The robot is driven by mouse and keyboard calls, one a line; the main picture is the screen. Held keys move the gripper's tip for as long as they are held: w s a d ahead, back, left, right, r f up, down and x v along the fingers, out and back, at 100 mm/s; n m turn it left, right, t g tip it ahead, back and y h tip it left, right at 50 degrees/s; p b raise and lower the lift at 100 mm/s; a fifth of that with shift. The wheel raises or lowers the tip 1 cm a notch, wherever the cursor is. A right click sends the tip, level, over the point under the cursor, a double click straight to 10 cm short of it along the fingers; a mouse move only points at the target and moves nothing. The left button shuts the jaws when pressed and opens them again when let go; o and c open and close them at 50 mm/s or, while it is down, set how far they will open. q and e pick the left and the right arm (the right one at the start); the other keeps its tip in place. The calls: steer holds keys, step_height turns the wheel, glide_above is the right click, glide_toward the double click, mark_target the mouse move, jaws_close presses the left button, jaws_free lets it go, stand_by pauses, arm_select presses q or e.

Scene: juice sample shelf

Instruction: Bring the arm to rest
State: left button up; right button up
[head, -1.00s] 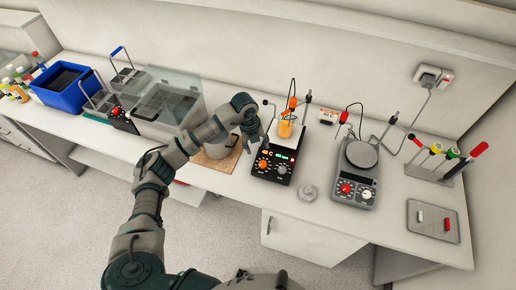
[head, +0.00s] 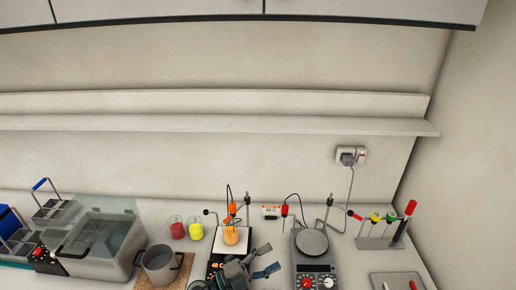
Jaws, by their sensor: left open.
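My left gripper (head: 266,260) is at the bottom middle of the head view, with its fingers apart and pointing right. Nothing shows between them. It is in front of the left hotplate stirrer (head: 217,257) and covers part of its front. A beaker of orange juice (head: 231,236) stands on that stirrer's white plate, behind the gripper. Most of my left arm is below the picture edge. My right gripper is not in view.
A second stirrer (head: 312,243) with a bare round plate stands right of the gripper. Left are a steel pot (head: 160,264) and a clear-lidded bath (head: 100,246). Red (head: 177,228) and yellow (head: 195,230) beakers stand behind. A tool rack (head: 380,242) is at right. A bare shelf (head: 220,124) runs above.

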arm_select(q)
steer(key=w+a+f+n+t+y, duration=0.1)
steer(key=a+f+n+t+y, duration=0.2)
steer(key=a+n+t+y, duration=0.45)
steer(key=w+a+f+n+t+y, duration=0.1)
steer(key=a+f+n+t+y, duration=0.3)
steer(key=a+n+y, duration=0.6)
steer(key=s+a+f+n+g+y, duration=0.3)
steer(key=s+a+f+n+g, duration=0.15)
steer(key=f+n, duration=0.35)
steer(key=s+a+f+g+h, duration=0.1)
steer(key=s+f+g, duration=0.6)
steer(key=s, duration=0.5)
steer(key=s+a+f+g, duration=0.1)
steer(key=s+f+g, duration=0.3)
steer(key=s+f, duration=0.55)
step_height(320, 180, down, 25)
steer(key=s+g+b, duration=0.1)
steer(key=s+b, duration=0.1)
steer(key=b, duration=0.1)
steer(key=s+a+f+g+b, duration=0.1)
steer(key=s+a+f+b, duration=0.1)
steer(key=s+f, duration=1.7)
step_height(320, 180, down, 2)
steer(key=shift+a+f+m+g, duration=0.2)
steer(key=shift+a+m+g, duration=0.25)
steer(key=shift+a, duration=0.2)
steer(key=shift+s, duration=0.1)
